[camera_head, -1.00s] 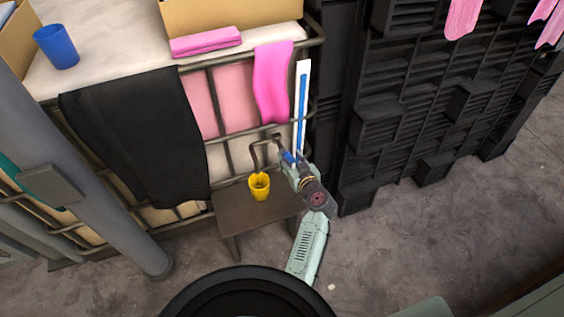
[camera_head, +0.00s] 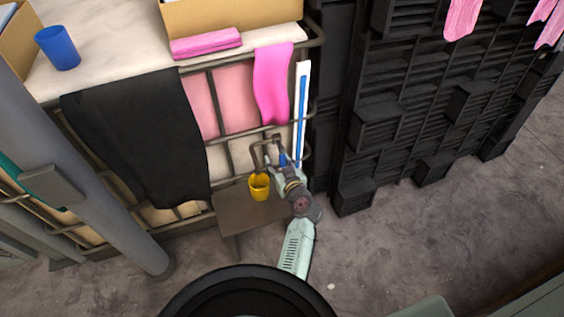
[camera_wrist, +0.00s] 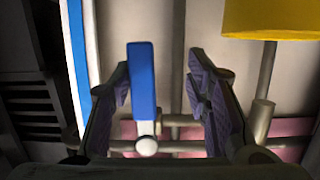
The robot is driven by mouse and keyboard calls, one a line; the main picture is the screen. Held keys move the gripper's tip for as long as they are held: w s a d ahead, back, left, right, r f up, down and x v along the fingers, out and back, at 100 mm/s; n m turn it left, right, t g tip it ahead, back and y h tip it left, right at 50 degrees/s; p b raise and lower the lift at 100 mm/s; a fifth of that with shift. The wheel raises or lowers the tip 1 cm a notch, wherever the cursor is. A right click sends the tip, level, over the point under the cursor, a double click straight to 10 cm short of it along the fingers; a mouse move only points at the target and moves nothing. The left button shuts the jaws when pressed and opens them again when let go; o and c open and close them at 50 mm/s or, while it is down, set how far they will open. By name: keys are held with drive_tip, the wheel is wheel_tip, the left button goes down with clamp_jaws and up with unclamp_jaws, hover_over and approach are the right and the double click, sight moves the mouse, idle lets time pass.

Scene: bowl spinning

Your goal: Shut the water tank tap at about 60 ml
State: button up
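The tap's blue handle (camera_wrist: 142,85) stands between the fingers of my gripper (camera_wrist: 162,80) in the wrist view, closer to the left finger. The gripper is open, with a gap visible on the handle's right side. In the head view the gripper (camera_head: 277,168) is at the tap, just right of the yellow cup (camera_head: 259,187), and partly hides the handle. The tap's metal pipe (camera_head: 256,156) curves down above the cup. The cup stands on a small brown table; it also shows at the upper right of the wrist view (camera_wrist: 275,18). The water level inside cannot be read.
A white strip with a blue column (camera_head: 302,110) is upright on the caged water tank (camera_head: 215,95). Black cloth (camera_head: 135,135) and pink cloth (camera_head: 271,85) hang over its side. The brown table (camera_head: 240,218) is low. Black crates (camera_head: 430,100) stand at right; the floor before them is clear.

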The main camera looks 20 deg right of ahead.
sight(281, 163)
drive_tip(key=shift+d+f, duration=0.1)
drive_tip(key=shift+d+b, duration=0.35)
drive_tip(key=shift+b, duration=0.15)
drive_tip(key=shift+s, duration=0.1)
drive_tip(key=v, duration=0.4)
drive_tip(key=shift+s, duration=0.1)
drive_tip(key=shift+r+p+v, duration=0.2)
drive_tip(key=shift+v, duration=0.85)
drive_tip(key=shift+r+p+v, duration=0.15)
drive_tip(key=shift+v, duration=0.9)
